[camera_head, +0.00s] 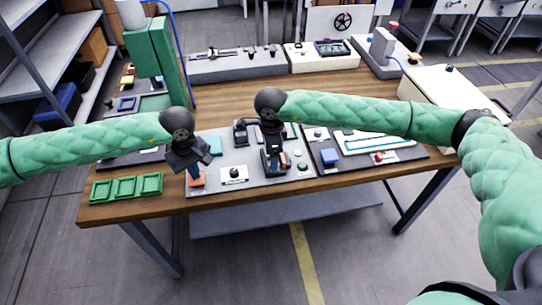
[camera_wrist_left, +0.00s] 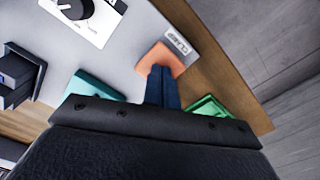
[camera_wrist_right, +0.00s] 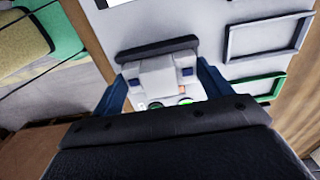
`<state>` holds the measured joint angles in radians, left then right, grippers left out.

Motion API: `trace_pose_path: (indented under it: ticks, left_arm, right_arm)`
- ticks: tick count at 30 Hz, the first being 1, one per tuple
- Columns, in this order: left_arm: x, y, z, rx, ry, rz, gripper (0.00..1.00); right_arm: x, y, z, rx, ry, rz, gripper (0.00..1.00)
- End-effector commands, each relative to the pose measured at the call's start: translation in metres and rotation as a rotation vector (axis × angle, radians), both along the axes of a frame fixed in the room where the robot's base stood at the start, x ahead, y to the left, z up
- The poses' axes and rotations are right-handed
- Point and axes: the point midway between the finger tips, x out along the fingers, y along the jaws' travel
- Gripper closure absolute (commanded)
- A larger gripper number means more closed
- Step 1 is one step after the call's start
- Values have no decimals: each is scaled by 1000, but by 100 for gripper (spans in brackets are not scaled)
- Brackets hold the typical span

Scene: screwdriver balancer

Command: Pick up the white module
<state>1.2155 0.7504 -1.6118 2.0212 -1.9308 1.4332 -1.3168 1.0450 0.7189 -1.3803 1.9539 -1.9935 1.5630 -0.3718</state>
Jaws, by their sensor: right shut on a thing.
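The white module (camera_wrist_right: 160,78) is a blocky white piece with small dark-blue squares and green lights, seen in the right wrist view. My right gripper (camera_wrist_right: 165,92) has its blue fingers on either side of it and is shut on it. In the head view my right gripper (camera_head: 275,168) is over the middle of the grey board, and the module is hard to make out there. My left gripper (camera_head: 194,176) is over the board's left front. Its blue fingers (camera_wrist_left: 162,84) are together, shut and empty, above an orange pad (camera_wrist_left: 168,58).
On the grey board (camera_head: 215,187) are a white knob box (camera_head: 234,174) and a teal block (camera_head: 214,146). Green trays (camera_head: 126,187) lie at the table's left front. A green column (camera_head: 166,62) stands back left.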

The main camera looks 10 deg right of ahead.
Motion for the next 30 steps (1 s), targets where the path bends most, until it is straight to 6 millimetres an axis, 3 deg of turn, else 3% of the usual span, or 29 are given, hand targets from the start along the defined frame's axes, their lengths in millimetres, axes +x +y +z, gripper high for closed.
trace_pose_path:
  ticks: [5, 18, 30]
  left_arm:
    - [0, 0, -1, 0, 0, 0, 100]
    - [0, 0, -1, 0, 0, 0, 100]
    - [0, 0, -1, 0, 0, 0, 100]
  right_arm:
    - [0, 0, 12, 0, -2, 1, 52]
    - [0, 0, 85, 1, -2, 0, 52]
    - [0, 0, 112, 1, -1, 1, 52]
